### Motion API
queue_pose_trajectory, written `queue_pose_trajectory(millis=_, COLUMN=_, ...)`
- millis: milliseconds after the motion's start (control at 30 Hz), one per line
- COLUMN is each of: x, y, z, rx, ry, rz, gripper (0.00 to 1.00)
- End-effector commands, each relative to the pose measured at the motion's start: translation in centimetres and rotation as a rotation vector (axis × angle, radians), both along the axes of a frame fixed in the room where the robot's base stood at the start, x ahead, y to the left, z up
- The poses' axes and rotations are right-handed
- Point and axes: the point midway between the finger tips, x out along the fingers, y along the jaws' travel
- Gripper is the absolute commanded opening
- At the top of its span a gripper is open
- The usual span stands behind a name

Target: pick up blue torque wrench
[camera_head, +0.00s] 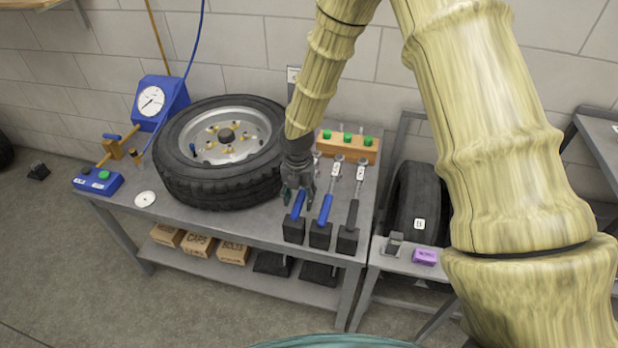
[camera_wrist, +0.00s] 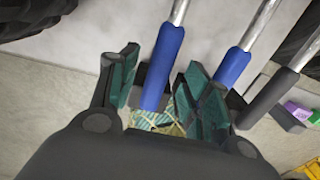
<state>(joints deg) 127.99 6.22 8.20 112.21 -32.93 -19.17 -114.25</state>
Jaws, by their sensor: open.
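Two blue-handled torque wrenches stand in black block holders at the front of the grey bench. The left blue torque wrench (camera_head: 298,206) is right under my gripper, which hides its upper part. The second blue torque wrench (camera_head: 325,210) stands just to its right. In the wrist view the left blue handle (camera_wrist: 163,65) lies between my spread fingers, and the second blue handle (camera_wrist: 233,67) is outside the right finger. My gripper (camera_head: 297,192) is open, with green-padded fingers (camera_wrist: 160,88) on either side of the left handle. I cannot tell whether they touch it.
A black-handled wrench (camera_head: 353,213) stands close to the right. A tire on a wheel (camera_head: 175,160) is close on the left. Behind is a wooden block (camera_head: 362,151) with green knobs. A lower side table holds a purple box (camera_head: 425,257).

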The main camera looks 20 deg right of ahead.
Motion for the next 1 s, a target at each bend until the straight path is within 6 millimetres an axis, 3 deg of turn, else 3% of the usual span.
queue_pose_trajectory(millis=233, x=0.0, y=0.1, z=-2.0, rx=-0.001, ry=0.001, rz=0.001, gripper=0.48)
queue_pose_trajectory(millis=533, x=0.0, y=0.1, z=-2.3, rx=0.000, ry=0.000, rz=0.001, gripper=0.48)
queue_pose_trajectory(millis=567, x=0.0, y=0.1, z=-2.3, rx=0.000, ry=0.000, rz=0.001, gripper=0.46)
queue_pose_trajectory(millis=800, x=0.0, y=0.1, z=-2.3, rx=0.000, ry=0.000, rz=0.001, gripper=0.03)
queue_pose_trajectory(millis=1000, x=0.1, y=0.1, z=-2.2, rx=0.000, ry=-0.001, rz=0.001, gripper=0.00)
